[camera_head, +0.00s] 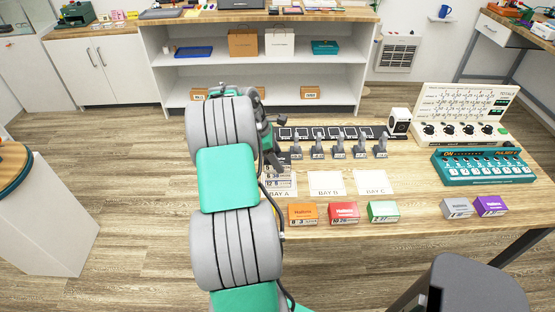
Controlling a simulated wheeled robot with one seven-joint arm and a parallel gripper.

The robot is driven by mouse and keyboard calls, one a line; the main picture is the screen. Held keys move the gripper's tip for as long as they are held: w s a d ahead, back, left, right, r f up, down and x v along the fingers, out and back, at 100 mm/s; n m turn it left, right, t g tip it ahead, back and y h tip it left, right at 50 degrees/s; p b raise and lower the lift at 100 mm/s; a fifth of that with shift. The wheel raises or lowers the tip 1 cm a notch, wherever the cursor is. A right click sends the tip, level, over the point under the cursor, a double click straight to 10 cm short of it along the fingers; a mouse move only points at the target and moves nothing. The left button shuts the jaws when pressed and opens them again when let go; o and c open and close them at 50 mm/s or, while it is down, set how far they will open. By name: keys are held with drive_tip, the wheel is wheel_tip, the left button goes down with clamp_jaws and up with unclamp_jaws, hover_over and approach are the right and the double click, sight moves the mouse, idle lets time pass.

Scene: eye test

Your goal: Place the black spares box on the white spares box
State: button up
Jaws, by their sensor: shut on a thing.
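My gripper (273,146) is mostly hidden behind my arm, above the bay A mark. It is shut on a dark thing (284,158), which looks like the black spares box, mostly hidden by my arm. Directly below it, pale faces with printed numbers (283,180) show at bay A. They look like one or more light boxes, and one may be the white spares box. I cannot tell whether the dark box touches what is below it.
Orange (303,214), red (343,212) and green (383,211) boxes stand along the table front. Grey (457,208) and purple (490,206) boxes stand farther right. Bay B (326,184) and bay C (372,182) are empty. A teal device (484,166) stands at right.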

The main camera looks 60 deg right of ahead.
drive_tip(key=o, duration=1.5)
drive_tip(key=shift+f, duration=0.1)
drive_tip(key=shift+c, duration=0.2)
drive_tip(key=p+v, duration=0.3)
drive_tip(key=v, duration=0.9)
drive_tip(key=w+a+r+m+t+h, duration=0.1)
drive_tip(key=w+a+r+t, duration=0.15)
drive_tip(key=w+a, duration=0.3)
drive_tip(key=w+a+r+t, duration=0.1)
drive_tip(key=w+a+r, duration=0.25)
drive_tip(key=a, duration=0.35)
drive_tip(key=s+a+f+m+t+y, duration=0.1)
drive_tip(key=a+m+t, duration=0.1)
drive_tip(key=a, duration=1.5)
drive_tip(key=s+a+f+m+t+y, duration=0.1)
drive_tip(key=s+a+m+t+y, duration=0.1)
drive_tip(key=a, duration=1.6)
drive_tip(key=shift+s, duration=0.2)
